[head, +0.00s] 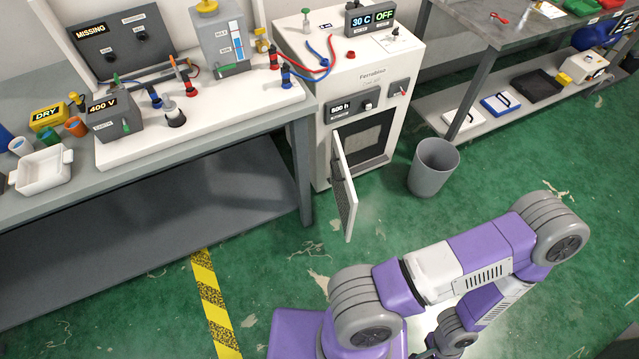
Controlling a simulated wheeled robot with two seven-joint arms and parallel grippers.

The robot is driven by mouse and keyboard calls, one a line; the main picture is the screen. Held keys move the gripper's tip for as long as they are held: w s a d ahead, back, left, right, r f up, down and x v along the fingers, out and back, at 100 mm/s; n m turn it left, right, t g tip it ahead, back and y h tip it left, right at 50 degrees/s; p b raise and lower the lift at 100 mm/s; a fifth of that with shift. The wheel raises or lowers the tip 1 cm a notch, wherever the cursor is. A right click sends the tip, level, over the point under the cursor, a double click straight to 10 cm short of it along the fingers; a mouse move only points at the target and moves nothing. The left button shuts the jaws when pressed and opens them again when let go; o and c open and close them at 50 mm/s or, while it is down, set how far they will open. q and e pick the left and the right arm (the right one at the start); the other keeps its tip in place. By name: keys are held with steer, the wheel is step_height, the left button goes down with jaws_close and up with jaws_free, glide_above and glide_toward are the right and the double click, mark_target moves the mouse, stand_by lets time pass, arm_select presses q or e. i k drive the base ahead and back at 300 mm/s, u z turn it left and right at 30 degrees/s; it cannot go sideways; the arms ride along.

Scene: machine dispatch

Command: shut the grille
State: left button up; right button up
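The grille (344,194) is a white-framed mesh panel on the lower front of the white Ferrotium machine (375,65). It stands open, swung outward toward the camera, and is seen nearly edge-on. Behind it, the dark square opening (368,138) in the machine's front is exposed. One of my purple and grey arms fills the lower right of the view, in front of the machine and apart from the grille. No gripper fingers show; both grippers are out of view.
A grey bin (433,168) stands on the green floor right of the opening. A grey workbench (200,160) stands close on the left of the machine. A shelved table (500,75) is at the right. Yellow-black tape (213,300) marks the floor, which is clear before the grille.

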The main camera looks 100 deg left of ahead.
mark_target(343, 190)
steer(key=u, duration=2.5)
steer(key=k, duration=1.2)
steer(key=u, duration=0.4)
steer(key=i, duration=1.45)
steer(key=z, duration=0.8)
steer(key=i, duration=0.2)
steer(key=z, duration=0.3)
